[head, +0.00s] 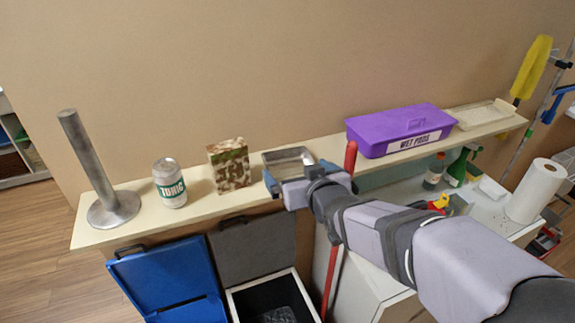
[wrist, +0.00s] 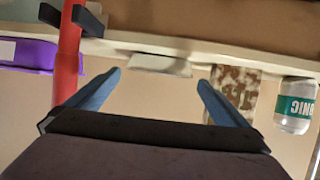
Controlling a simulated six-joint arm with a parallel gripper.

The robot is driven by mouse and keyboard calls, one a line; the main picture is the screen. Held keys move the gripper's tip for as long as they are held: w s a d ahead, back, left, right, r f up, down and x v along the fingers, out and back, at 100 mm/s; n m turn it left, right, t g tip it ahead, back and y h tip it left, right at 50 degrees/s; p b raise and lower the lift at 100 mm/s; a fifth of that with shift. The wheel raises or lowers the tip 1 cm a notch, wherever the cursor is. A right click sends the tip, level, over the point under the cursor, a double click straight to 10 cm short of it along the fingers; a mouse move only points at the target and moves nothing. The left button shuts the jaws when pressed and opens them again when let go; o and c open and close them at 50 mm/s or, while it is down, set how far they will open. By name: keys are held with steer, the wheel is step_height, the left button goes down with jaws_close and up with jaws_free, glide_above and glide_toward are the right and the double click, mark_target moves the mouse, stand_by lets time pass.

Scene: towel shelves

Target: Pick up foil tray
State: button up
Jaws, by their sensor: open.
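The foil tray (head: 287,155) is a shallow silver rectangle on the shelf, between the camouflage box and the purple bin. In the wrist view, which looks upside down, it shows as a pale low strip (wrist: 160,64) at the shelf edge. My gripper (head: 298,176) is open in front of the tray, and its near parts hide the tray's front in the head view. In the wrist view the blue fingers (wrist: 160,80) stand apart, with the tray beyond and between their tips. Nothing is between the fingers, and I see no contact.
A camouflage box (head: 230,165) and a tonic can (head: 170,183) stand left of the tray. A purple bin (head: 400,130) stands right. A red pole (head: 331,275) rises close beside my gripper. The shelf (head: 140,215) is narrow; bins with open lids (head: 170,280) stand below.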

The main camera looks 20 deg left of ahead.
mark_target(284, 159)
steer(key=shift+p+x, duration=1.75)
steer(key=shift+x, duration=1.8)
steer(key=shift+d, duration=0.1)
steer(key=shift+c, duration=0.6)
steer(key=c, duration=0.5)
